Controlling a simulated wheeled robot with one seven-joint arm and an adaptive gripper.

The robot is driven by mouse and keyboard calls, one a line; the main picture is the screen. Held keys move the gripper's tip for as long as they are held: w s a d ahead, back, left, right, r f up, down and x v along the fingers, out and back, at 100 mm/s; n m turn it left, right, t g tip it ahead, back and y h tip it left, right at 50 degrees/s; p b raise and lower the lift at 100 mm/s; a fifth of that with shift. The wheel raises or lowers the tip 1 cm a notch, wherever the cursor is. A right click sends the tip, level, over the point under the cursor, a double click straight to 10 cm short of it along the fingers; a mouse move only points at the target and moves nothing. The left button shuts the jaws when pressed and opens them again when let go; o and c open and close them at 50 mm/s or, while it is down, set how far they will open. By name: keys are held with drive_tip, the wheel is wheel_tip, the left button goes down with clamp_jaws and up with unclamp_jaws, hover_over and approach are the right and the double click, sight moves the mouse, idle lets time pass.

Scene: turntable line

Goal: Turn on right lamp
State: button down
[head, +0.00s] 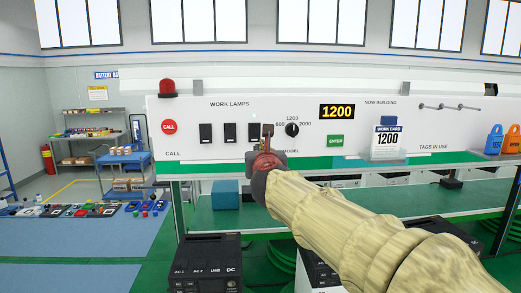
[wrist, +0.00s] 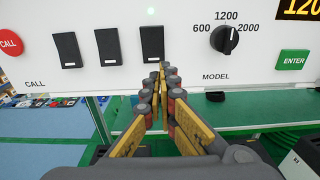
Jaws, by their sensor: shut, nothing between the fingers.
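The right lamp switch, a black rocker (wrist: 152,44) under the WORK LAMPS label, is the rightmost of three; in the head view (head: 254,131) it is just left of my gripper (head: 268,130). In the wrist view my gripper (wrist: 163,68) is shut and empty, its fingertips at the switch's lower right edge. I cannot tell whether they touch it. A small pale bright spot (wrist: 151,12) shows on the panel above this switch. The middle switch (wrist: 108,46) and left switch (wrist: 67,50) show no such spot.
The MODEL knob (wrist: 225,39) is right of the switches, with the green ENTER button (wrist: 293,60) beyond it. The red CALL button (head: 169,127) is at the left. A green shelf (head: 330,197) runs below the panel.

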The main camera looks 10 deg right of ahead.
drive_tip(key=s+a+f, duration=0.1)
drive_tip(key=s, duration=0.6)
drive_tip(key=shift+s+a+f+b, duration=0.2)
drive_tip(key=shift+s+a+b, duration=0.1)
drive_tip(key=shift+s, duration=0.1)
